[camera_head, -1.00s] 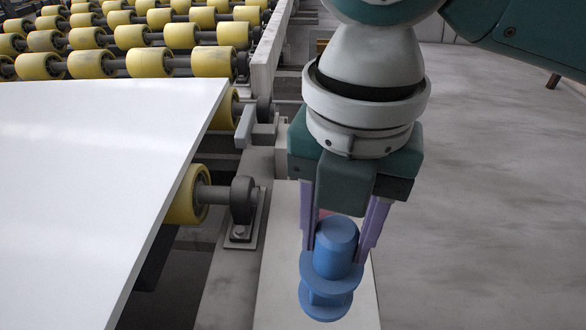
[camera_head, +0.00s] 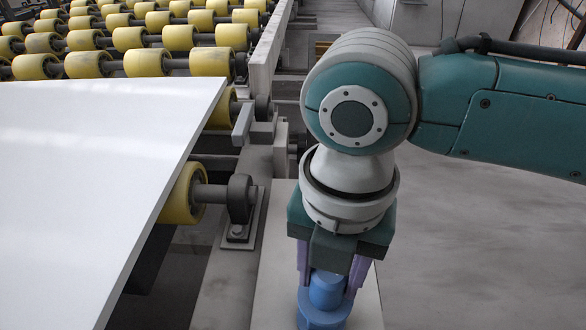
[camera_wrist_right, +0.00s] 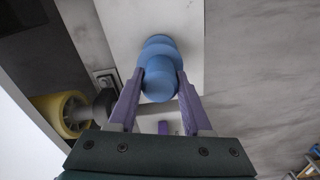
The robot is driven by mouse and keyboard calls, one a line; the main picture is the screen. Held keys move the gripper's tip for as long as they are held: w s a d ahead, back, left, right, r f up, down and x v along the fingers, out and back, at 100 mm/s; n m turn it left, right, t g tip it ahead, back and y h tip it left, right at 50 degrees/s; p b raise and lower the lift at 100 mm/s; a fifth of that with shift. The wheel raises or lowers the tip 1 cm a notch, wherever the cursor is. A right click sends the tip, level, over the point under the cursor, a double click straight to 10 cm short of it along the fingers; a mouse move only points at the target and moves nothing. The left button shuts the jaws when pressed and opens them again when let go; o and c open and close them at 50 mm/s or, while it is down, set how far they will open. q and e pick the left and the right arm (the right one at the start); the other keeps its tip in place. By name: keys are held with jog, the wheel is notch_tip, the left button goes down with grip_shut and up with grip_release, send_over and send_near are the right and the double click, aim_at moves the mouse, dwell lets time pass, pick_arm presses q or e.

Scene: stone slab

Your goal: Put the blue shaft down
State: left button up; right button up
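The blue shaft (camera_head: 325,297) has a round top and a wider flange below it. My right gripper (camera_head: 332,277) points down with its two purple fingers on either side of the shaft's top. In the right wrist view the fingertips (camera_wrist_right: 159,82) press against both sides of the blue shaft (camera_wrist_right: 160,68), so the gripper is shut on it. The shaft is over the pale flat surface (camera_head: 272,290). Its lower end is cut off in the head view, and I cannot tell whether it touches the surface. My left gripper is not in view.
A large white slab (camera_head: 90,200) lies on yellow rollers (camera_head: 182,195) at the left. A dark roller bearing (camera_head: 240,200) stands just left of the pale surface.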

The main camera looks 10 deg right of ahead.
jog(key=o, duration=0.4)
jog(key=shift+r, duration=0.15)
notch_tip(320, 180, up, 12)
jog(key=p, duration=0.3)
jog(key=s+a+f+m+t+y, duration=0.1)
jog(key=s+a+f+m+y, duration=0.15)
jog(key=m, duration=0.45)
jog(key=s+a+f+m+t+y, duration=0.1)
jog(key=s+a+m+y, duration=0.15)
jog(key=m, duration=0.45)
jog(key=s+d+f+m+t+h, duration=0.1)
jog(key=s+d+m+h, duration=0.3)
jog(key=d+m, duration=1)
jog(key=s+f, duration=0.1)
jog(key=s, duration=0.2)
jog(key=shift+s+d+t+h, duration=0.2)
jog(key=shift+t+h, duration=0.1)
jog(key=shift+h, duration=0.1)
